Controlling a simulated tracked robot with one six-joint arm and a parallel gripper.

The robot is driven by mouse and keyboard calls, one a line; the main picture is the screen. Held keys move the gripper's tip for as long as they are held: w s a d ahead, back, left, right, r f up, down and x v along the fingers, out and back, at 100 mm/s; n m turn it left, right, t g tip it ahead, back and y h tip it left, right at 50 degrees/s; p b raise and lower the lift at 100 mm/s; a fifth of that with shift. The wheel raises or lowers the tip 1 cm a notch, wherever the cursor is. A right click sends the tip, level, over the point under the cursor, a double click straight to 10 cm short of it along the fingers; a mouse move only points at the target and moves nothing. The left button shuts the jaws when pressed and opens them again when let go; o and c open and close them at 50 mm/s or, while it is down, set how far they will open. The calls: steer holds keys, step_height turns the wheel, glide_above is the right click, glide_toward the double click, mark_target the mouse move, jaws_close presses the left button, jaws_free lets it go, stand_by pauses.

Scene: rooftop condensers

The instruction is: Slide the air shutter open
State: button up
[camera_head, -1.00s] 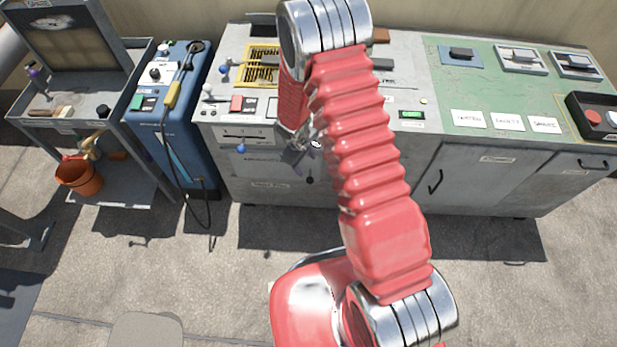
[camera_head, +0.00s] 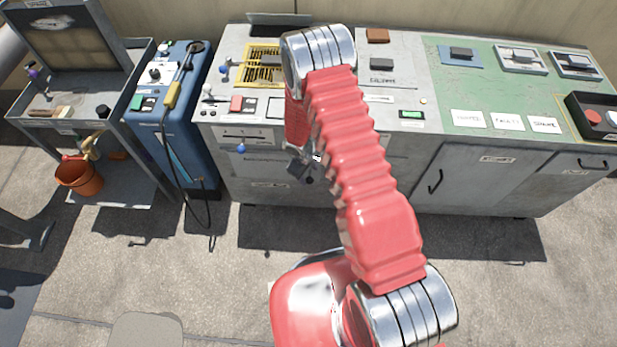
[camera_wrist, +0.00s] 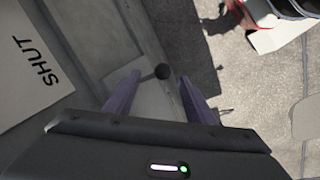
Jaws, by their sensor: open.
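A round black knob (camera_wrist: 162,71) on a thin stem shows in the wrist view, standing out from the grey cabinet front near a white "SHUT" label (camera_wrist: 32,65). It lies between the lines of my two purple fingers, close to their tips; whether it is within their reach I cannot tell. My gripper (camera_wrist: 160,88) is open, with nothing clamped. In the head view, my gripper (camera_head: 304,166) is at the cabinet front, and the black knob (camera_head: 310,180) shows just below it. My arm hides part of the cabinet front and any shutter plate behind it.
A blue knob (camera_head: 241,148) sticks out of the grey cabinet (camera_head: 258,165) to the left. A blue machine (camera_head: 180,120) with a cable and a cart with an orange bucket (camera_head: 78,177) stand further left. The concrete floor (camera_head: 200,260) in front is clear.

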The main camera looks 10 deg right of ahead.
mark_target(310, 178)
steer(key=shift+w+d+f, duration=0.15)
steer(key=shift+f, duration=0.9)
steer(key=shift+w+d+f, duration=0.1)
steer(key=shift+d+f, duration=0.05)
steer(key=shift+f, duration=0.9)
steer(key=shift+c, duration=0.6)
jaws_close()
